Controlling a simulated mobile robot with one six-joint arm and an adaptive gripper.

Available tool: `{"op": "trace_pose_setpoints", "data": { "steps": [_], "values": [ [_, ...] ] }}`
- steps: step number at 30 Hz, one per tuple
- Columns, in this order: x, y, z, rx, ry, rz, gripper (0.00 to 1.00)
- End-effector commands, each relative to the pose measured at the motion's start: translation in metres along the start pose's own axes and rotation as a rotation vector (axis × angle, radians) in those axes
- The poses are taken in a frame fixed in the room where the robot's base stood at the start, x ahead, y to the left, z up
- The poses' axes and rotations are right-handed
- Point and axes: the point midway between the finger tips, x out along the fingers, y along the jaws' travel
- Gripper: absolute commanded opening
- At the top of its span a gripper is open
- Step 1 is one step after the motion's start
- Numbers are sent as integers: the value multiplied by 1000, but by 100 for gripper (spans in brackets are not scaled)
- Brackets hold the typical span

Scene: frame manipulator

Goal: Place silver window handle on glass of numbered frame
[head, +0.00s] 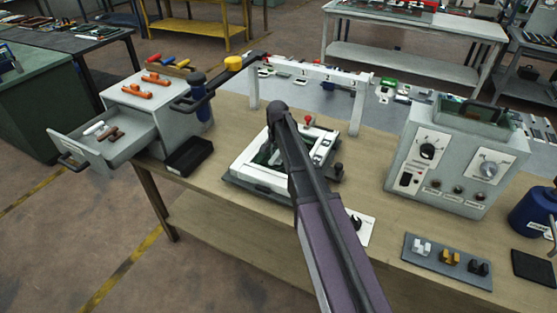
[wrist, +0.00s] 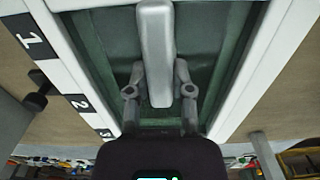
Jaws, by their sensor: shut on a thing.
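The numbered frame (head: 245,160) lies on the wooden bench in the head view, white-rimmed with dark green glass (head: 265,152). In the wrist view its white rim (wrist: 283,62) carries black labels, 1 and 2 readable, a third partly hidden. My gripper (wrist: 159,72) is shut on the silver window handle (wrist: 156,40), a long smooth grey bar between its fingers. The handle appears over the green glass (wrist: 100,45), between the rim's sides; I cannot tell if it touches the glass. My arm hides the gripper and handle in the head view.
A white-framed rack (head: 320,72) stands behind the frame. A drawer cabinet (head: 150,110) with an open drawer is left, and a grey control box (head: 455,155) is right. A tray (head: 435,264) of small silver, gold and black pieces lies at front right.

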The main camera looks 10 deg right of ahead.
Motion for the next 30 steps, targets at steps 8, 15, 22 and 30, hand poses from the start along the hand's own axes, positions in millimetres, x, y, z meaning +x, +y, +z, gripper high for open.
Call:
{"op": "trace_pose_setpoints", "data": {
  "steps": [8, 15, 22, 30],
  "values": [
    [8, 0, 0, -1, 0, 0, 0],
    [8, 0, 0, -1, 0, 0, 0],
    [10, -1, 0, -1, 0, 0, 53],
    [10, -1, 0, -1, 0, 0, 64]
  ]
}}
